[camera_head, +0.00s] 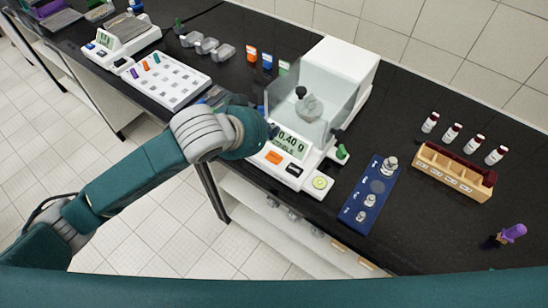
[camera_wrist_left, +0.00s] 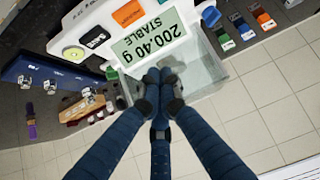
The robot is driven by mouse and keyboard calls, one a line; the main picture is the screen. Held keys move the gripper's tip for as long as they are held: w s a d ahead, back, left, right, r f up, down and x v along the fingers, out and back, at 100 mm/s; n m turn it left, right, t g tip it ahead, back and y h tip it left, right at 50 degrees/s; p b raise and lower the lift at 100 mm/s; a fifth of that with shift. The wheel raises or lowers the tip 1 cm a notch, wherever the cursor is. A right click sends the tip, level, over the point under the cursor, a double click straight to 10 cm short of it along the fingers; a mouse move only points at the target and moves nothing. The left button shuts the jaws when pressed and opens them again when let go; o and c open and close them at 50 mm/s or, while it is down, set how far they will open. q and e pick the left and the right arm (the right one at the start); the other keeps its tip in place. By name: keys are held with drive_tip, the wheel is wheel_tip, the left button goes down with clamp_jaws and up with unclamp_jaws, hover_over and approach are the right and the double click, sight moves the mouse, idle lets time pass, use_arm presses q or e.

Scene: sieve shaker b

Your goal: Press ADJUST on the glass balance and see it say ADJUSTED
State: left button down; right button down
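The glass balance (camera_head: 342,72) stands on the dark bench, white with clear panes and a metal weight (camera_head: 308,106) inside. In the left wrist view its display (camera_wrist_left: 150,40) reads 200.40 g STABLE. On its front are an orange key (camera_head: 273,157) and a black key (camera_head: 294,170); the orange key also shows in the left wrist view (camera_wrist_left: 127,12). Their lettering is too small to read surely. My left gripper (camera_wrist_left: 160,75) is shut and empty, its fingertips by the display edge and glass, away from both keys. My right gripper is out of view.
A blue weight tray (camera_head: 352,212) and a wooden vial rack (camera_head: 445,180) lie right of the balance. A white tray with coloured pieces (camera_head: 182,92) and another balance (camera_head: 105,42) stand left. Orange, blue and green containers (camera_head: 267,61) stand behind my gripper.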

use_arm(q)
drive_tip(key=b, duration=0.6)
hover_over(271, 158)
wheel_tip(271, 158, down, 7)
drive_tip(key=shift+r, duration=0.1)
drive_tip(key=shift+f, duration=0.45)
drive_tip(key=shift+f, duration=0.15)
idle(0.5)
drive_tip(key=shift+f, duration=0.25)
